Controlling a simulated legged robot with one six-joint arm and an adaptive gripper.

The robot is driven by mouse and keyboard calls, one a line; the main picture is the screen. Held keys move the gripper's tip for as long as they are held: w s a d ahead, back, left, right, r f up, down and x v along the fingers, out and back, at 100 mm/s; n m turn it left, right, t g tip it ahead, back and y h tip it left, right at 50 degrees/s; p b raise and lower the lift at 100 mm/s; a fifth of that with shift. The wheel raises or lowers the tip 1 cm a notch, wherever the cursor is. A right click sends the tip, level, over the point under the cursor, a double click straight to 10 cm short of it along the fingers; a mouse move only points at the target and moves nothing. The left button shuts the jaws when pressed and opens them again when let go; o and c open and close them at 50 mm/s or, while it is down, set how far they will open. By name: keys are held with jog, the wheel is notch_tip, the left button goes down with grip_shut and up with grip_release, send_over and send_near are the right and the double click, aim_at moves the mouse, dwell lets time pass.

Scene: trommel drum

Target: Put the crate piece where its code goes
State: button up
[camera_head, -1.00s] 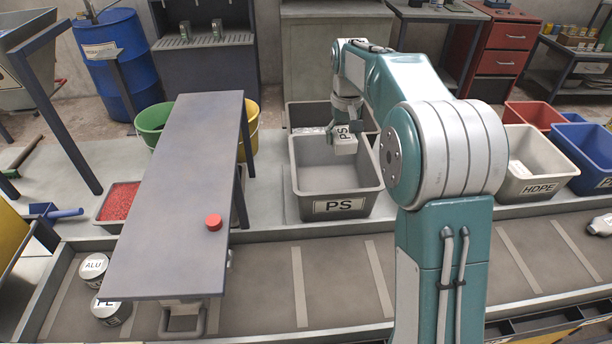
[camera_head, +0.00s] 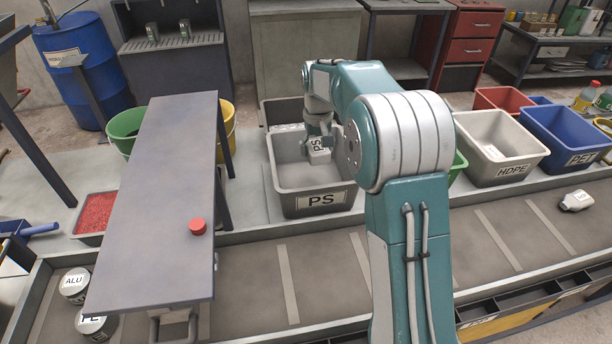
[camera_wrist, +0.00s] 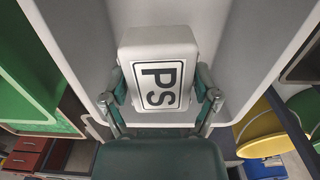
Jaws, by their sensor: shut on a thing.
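The white crate piece (camera_head: 319,150) carries a PS label. In the wrist view the same piece (camera_wrist: 158,82) sits between both fingers of my gripper (camera_wrist: 162,102), which is shut on it. In the head view my gripper (camera_head: 318,138) holds the piece over the grey bin (camera_head: 322,202) labelled PS, near its back right part. In the wrist view pale bin walls (camera_wrist: 240,50) surround the piece. The gap between the piece and the bin floor cannot be judged.
Right of my arm stand a white HDPE bin (camera_head: 497,150), a blue PET bin (camera_head: 570,138) and a red bin (camera_head: 499,98). A white bottle (camera_head: 576,201) and ALU can (camera_head: 74,284) lie on the belt.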

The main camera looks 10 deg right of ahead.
jog(key=shift+d, duration=0.4)
jog(key=o, duration=1)
jog(key=shift+d, duration=0.35)
jog(key=shift+c, duration=0.2)
jog(key=shift+a, duration=0.7)
notch_tip(320, 180, up, 11)
jog(key=shift+w+f, duration=0.1)
jog(key=shift+r, duration=0.55)
